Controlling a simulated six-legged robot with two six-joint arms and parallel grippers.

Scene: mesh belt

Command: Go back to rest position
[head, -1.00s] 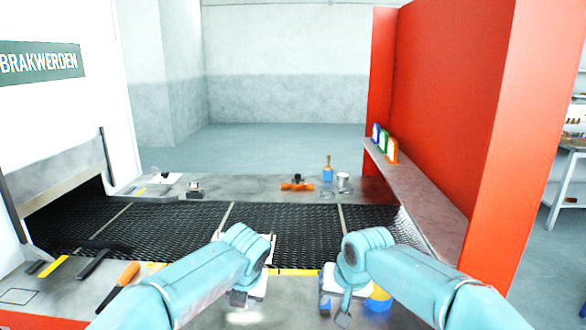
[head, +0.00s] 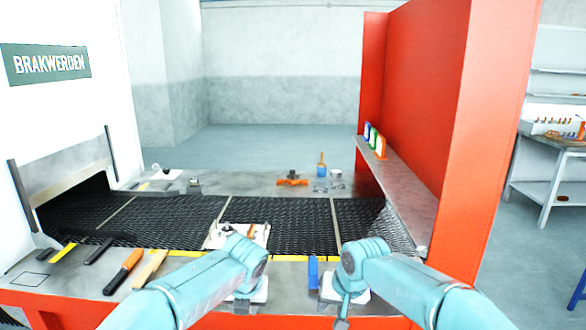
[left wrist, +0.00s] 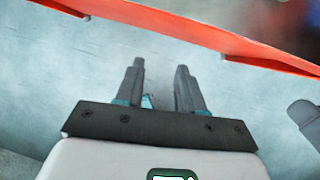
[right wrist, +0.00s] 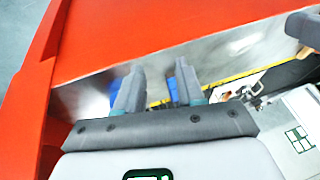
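My right gripper (head: 343,322) hangs low in front of the station's front edge in the head view. In the right wrist view its two fingers (right wrist: 160,67) stand apart with nothing gripped; blue patches show behind them. My left gripper (left wrist: 160,67) also has its fingers apart and empty, over bare floor beside the red edge. In the head view the left hand (head: 250,295) is held beside the right one, its fingers mostly hidden. Both teal arms reach forward from the bottom of the head view.
The black mesh belt (head: 170,222) crosses the station, with a pale tray (head: 262,232) on it. An orange-handled tool (head: 124,272) and a blue item (head: 313,271) lie on the front ledge. A red wall (head: 425,100) with a shelf (head: 400,185) stands right.

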